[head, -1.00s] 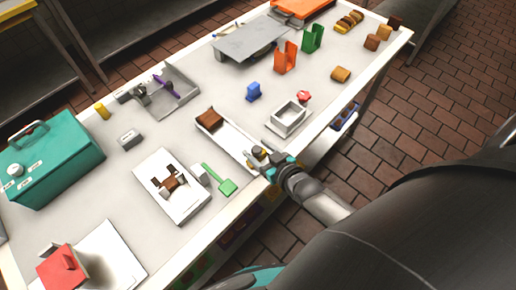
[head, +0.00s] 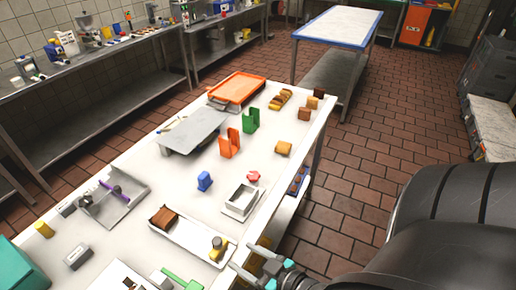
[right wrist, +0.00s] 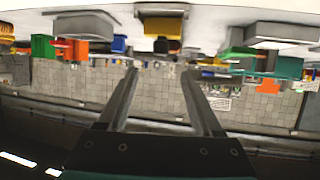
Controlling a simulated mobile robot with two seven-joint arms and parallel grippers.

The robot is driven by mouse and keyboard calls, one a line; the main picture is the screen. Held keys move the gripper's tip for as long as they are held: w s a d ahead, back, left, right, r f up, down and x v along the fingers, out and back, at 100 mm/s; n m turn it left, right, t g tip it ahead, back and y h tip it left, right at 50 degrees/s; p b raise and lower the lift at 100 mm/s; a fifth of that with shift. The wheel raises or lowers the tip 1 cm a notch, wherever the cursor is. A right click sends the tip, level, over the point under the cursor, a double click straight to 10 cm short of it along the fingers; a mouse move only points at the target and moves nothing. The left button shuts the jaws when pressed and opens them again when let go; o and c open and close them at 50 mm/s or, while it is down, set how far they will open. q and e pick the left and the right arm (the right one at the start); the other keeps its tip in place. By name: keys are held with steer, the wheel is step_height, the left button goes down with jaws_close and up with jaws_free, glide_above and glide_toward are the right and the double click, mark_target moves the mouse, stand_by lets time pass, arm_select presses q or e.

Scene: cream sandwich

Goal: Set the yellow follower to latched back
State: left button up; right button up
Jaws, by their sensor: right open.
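The yellow follower (head: 217,252), a yellow piece with a grey round knob, sits at the near end of a long white tray (head: 189,237). A brown block stack (head: 163,217) lies at the tray's far end. My right gripper (head: 247,270) is just off the table's near edge, close to the follower, apart from it and empty. In the right wrist view, which is upside down, its two open fingers (right wrist: 158,72) point toward a yellow piece (right wrist: 161,27), likely the follower. Whether the follower is latched cannot be told. My left gripper is not in view.
A small white box (head: 240,202) and a blue piece (head: 204,181) stand beyond the tray. A green scoop (head: 182,279) lies near the front. Orange (head: 229,146) and green (head: 251,120) holders stand farther back.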

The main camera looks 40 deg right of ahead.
steer(key=shift+v, duration=2)
steer(key=shift+f, duration=0.1)
steer(key=s+f+g+h+b, duration=0.1)
steer(key=s+f+g+b, duration=0.25)
steer(key=f, duration=0.95)
steer(key=s+f+g+b, duration=0.2)
steer(key=s+f+b, duration=0.3)
steer(key=f, duration=0.8)
steer(key=s+f+g+h+b, duration=0.1)
steer(key=s+f+g+b, duration=0.3)
steer(key=f, duration=0.9)
steer(key=s+a+f+g+b, duration=0.2)
steer(key=s+f+b, duration=0.2)
steer(key=s+f, duration=0.4)
steer(key=shift+s+a+f+n+g+b, duration=0.2)
steer(key=shift+s+f+n+g+b, duration=0.1)
steer(key=shift+f+g+b, duration=0.1)
